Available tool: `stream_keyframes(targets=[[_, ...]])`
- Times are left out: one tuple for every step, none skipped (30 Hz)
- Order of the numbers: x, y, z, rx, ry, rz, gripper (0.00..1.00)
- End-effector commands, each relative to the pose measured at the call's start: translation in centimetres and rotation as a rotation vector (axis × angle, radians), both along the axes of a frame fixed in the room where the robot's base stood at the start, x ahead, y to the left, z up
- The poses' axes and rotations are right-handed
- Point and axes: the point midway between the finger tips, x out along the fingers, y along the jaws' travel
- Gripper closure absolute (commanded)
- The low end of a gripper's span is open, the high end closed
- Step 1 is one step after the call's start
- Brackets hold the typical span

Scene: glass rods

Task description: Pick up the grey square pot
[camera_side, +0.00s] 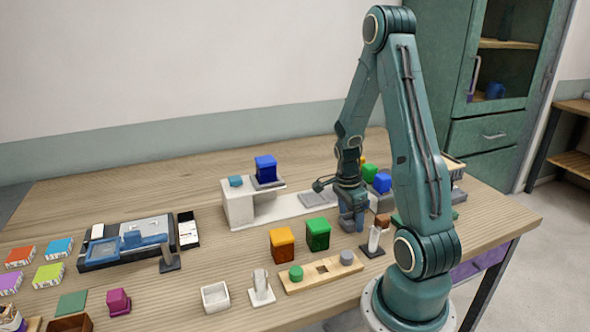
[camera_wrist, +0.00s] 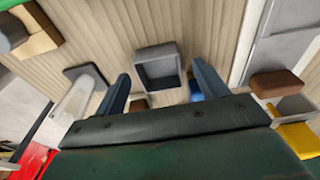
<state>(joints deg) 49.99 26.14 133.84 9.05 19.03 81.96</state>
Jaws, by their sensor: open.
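My gripper (camera_wrist: 161,73) is open, with a dark blue finger on each side and nothing held. In the side view my gripper (camera_side: 351,221) points down over the right half of the table. I cannot make out the grey pot there; the arm or gripper may hide it.
A pale rod in a dark stand (camera_wrist: 85,72) is close to the left finger. A brown block (camera_wrist: 280,84) and a yellow block (camera_wrist: 300,138) lie to the right. In the side view, orange (camera_side: 282,245) and green (camera_side: 318,234) blocks stand left of my gripper.

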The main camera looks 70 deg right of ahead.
Motion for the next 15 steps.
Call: stream_keyframes(targets=[[-0.02, 0.01, -0.06, 0.001, 0.001, 0.000, 0.27], [-0.02, 0.01, -0.06, 0.000, 0.000, 0.000, 0.27], [-0.01, 0.00, -0.05, 0.000, 0.000, 0.000, 0.27], [-0.02, -0.01, -0.05, 0.000, 0.000, 0.000, 0.27], [-0.02, 0.00, -0.04, 0.000, 0.000, 0.000, 0.27], [-0.02, 0.00, -0.04, 0.000, 0.000, 0.000, 0.27], [-0.02, 0.00, -0.04, 0.000, 0.000, 0.000, 0.27], [-0.02, 0.00, -0.04, 0.000, 0.000, 0.000, 0.27], [-0.02, 0.00, -0.03, 0.000, 0.000, 0.000, 0.27], [-0.02, 0.00, -0.03, 0.000, 0.000, 0.000, 0.27], [-0.02, 0.00, -0.03, 0.000, 0.000, 0.000, 0.27], [-0.01, -0.01, -0.03, 0.000, 0.000, 0.000, 0.27], [-0.01, -0.01, -0.02, 0.000, 0.000, 0.000, 0.27], [-0.01, -0.01, -0.02, 0.000, 0.000, 0.000, 0.27], [-0.01, -0.01, -0.02, 0.000, 0.000, 0.000, 0.33]])
